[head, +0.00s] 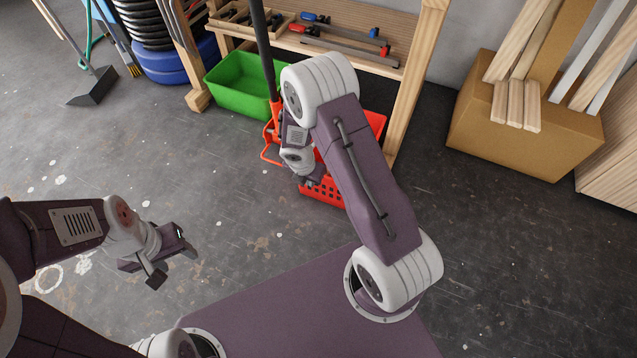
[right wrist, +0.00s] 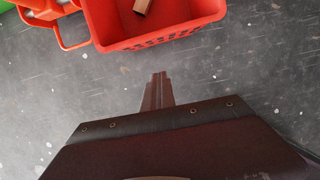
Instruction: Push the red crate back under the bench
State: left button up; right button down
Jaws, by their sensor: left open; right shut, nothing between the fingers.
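The red crate (head: 323,190) stands on the floor at the bench's right part, and its front sticks out past the front legs. My right arm hides much of it in the head view. In the right wrist view the crate (right wrist: 165,46) is at the top, with a brown piece inside. My right gripper (head: 309,184) is shut and empty. Its fingertips (right wrist: 158,76) point toward the crate's front wall, with a strip of floor showing between in the right wrist view. My left gripper (head: 174,259) is open and empty above the floor at lower left.
The wooden bench (head: 408,80) has tools on its low shelf. A green bin (head: 240,97) stands left of the crate. A long black-handled tool (head: 262,50) with an orange-red lower part stands close to the crate's left. A cardboard box (head: 520,135) is at right.

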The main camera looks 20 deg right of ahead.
pick_arm(q)
notch_tip(320, 180, down, 7)
jog(key=b, duration=0.6)
pick_arm(e)
jog(key=w+d+f, duration=0.4)
jog(key=f, duration=0.4)
jog(key=shift+d+f, duration=0.3)
jog(key=shift+d, duration=0.1)
